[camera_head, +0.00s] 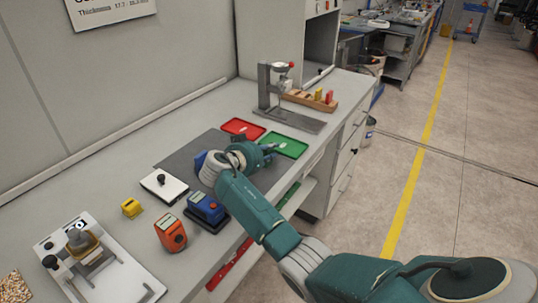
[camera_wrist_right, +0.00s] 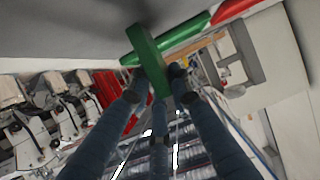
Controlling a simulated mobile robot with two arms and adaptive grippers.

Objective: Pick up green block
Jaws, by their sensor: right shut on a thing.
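My right gripper (camera_head: 270,149) is over the bench by the near-left edge of the green tray (camera_head: 291,146). In the right wrist view its fingers (camera_wrist_right: 158,85) are shut on the green block (camera_wrist_right: 147,55), a long flat green piece that sticks out past the fingertips. The green tray also shows behind it in the right wrist view (camera_wrist_right: 185,36). In the head view I cannot make out the block, which the gripper seems to hide. My left gripper is not in view.
A red tray (camera_head: 242,127) lies beyond the gripper. A stand (camera_head: 264,88) and a wooden rack (camera_head: 307,100) are farther back. A blue device (camera_head: 206,208), an orange device (camera_head: 171,233), a yellow block (camera_head: 131,208) and a white plate (camera_head: 164,187) stand nearer.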

